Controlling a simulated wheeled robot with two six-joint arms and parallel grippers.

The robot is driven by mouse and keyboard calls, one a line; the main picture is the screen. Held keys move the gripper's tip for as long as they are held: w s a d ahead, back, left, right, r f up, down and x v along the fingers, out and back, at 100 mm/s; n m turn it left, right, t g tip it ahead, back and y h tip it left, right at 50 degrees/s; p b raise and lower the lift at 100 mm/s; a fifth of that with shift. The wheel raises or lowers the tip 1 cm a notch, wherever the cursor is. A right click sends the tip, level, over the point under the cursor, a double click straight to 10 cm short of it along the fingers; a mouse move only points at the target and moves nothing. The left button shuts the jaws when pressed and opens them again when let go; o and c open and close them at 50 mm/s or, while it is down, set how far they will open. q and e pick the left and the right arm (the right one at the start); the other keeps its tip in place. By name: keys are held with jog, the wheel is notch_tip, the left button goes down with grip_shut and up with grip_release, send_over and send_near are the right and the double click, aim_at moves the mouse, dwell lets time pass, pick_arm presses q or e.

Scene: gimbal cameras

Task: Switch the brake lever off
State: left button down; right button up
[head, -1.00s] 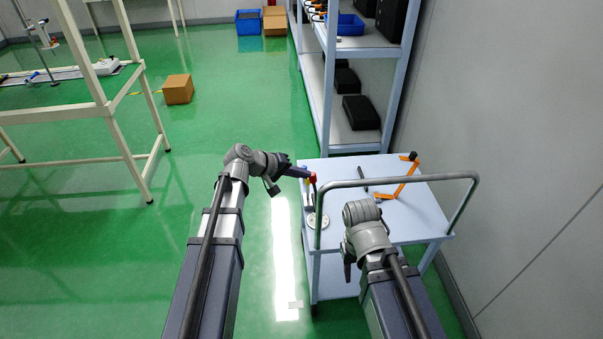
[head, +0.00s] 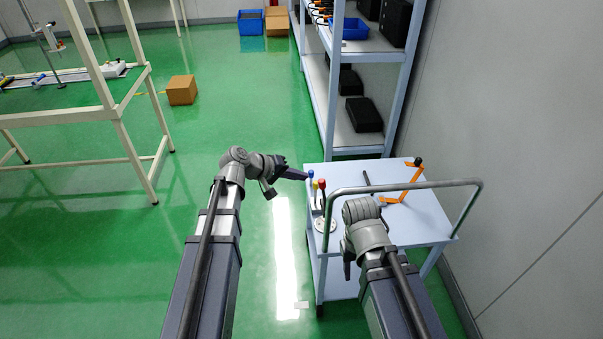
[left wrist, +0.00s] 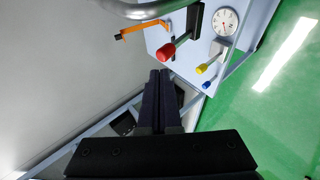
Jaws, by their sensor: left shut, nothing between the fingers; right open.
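Levers with coloured knobs stand on the left edge of the light-blue cart top (head: 345,180): blue (head: 311,173), yellow (head: 315,184) and red (head: 322,183). In the left wrist view the red knob (left wrist: 168,51) sits on a lever from a dark slotted base. The yellow knob (left wrist: 201,69) and blue knob (left wrist: 207,85) are smaller. Nothing labels one as the brake lever. My left gripper (head: 305,176) is shut and empty, just left of the blue knob; its dark fingers (left wrist: 158,85) also show below the red knob, apart from it. My right gripper is hidden behind its own wrist.
A round dial (head: 325,225) lies by the levers. The cart's grey handle (head: 400,184) arches over its near side. An orange jointed piece (head: 403,188) lies on the top. Shelves (head: 330,95) stand behind, a wall at right.

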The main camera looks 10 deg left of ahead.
pick_arm(q)
jog(key=p+v, duration=0.4)
jog(key=v, duration=0.5)
jog(key=shift+p, duration=0.4)
jog(key=shift+d, duration=0.2)
jog(key=s+d+f+m+g+y, duration=0.3)
jog(key=s+d+f+m+y, duration=0.1)
jog(key=s, duration=0.5)
jog(key=s+d+f+m+g+y, duration=0.4)
jog(key=s+d+f+y, duration=0.1)
jog(key=s+d, duration=0.3)
jog(key=shift+s+d+m+y, duration=0.3)
jog(key=shift+s+m+y, duration=0.1)
jog(key=shift+s, duration=0.05)
jog(key=shift+w, duration=0.1)
